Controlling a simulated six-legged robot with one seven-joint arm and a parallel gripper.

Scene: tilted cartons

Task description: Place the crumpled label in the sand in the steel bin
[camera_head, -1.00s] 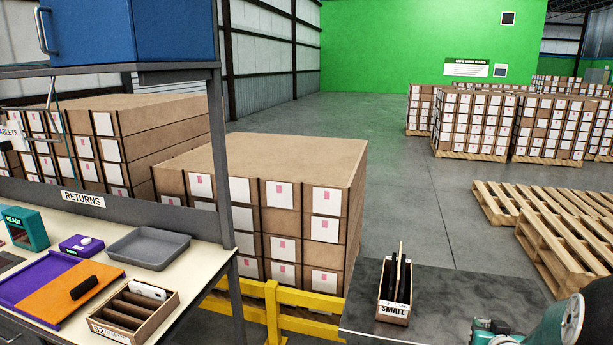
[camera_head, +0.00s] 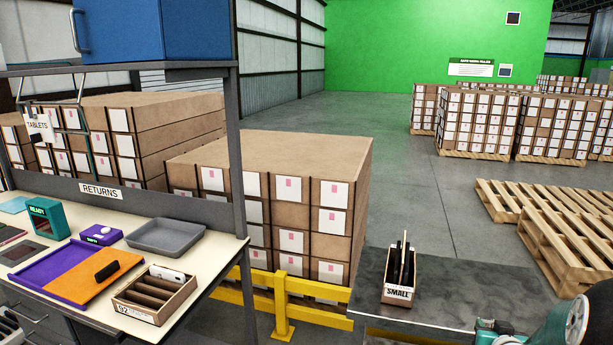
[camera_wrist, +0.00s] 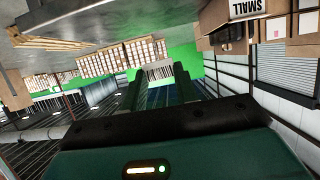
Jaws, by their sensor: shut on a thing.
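My gripper (camera_wrist: 162,88) shows in the wrist view with its two dark fingers close together. Between the fingertips is a small pale piece with dark stripes, which looks like the label (camera_wrist: 159,71). Its crumpling is too small to make out. In the head view only part of my green arm shows at the lower right, and the fingertips are out of frame. I see no sand and no thing that is clearly a steel bin in either view.
A returns bench (camera_head: 222,262) at left holds a grey tray (camera_head: 165,237), a divided box (camera_head: 155,298) and a purple-orange tray (camera_head: 75,275). A dark table (camera_head: 450,300) bears a SMALL box (camera_head: 398,292). Yellow rail (camera_head: 283,300) stands between.

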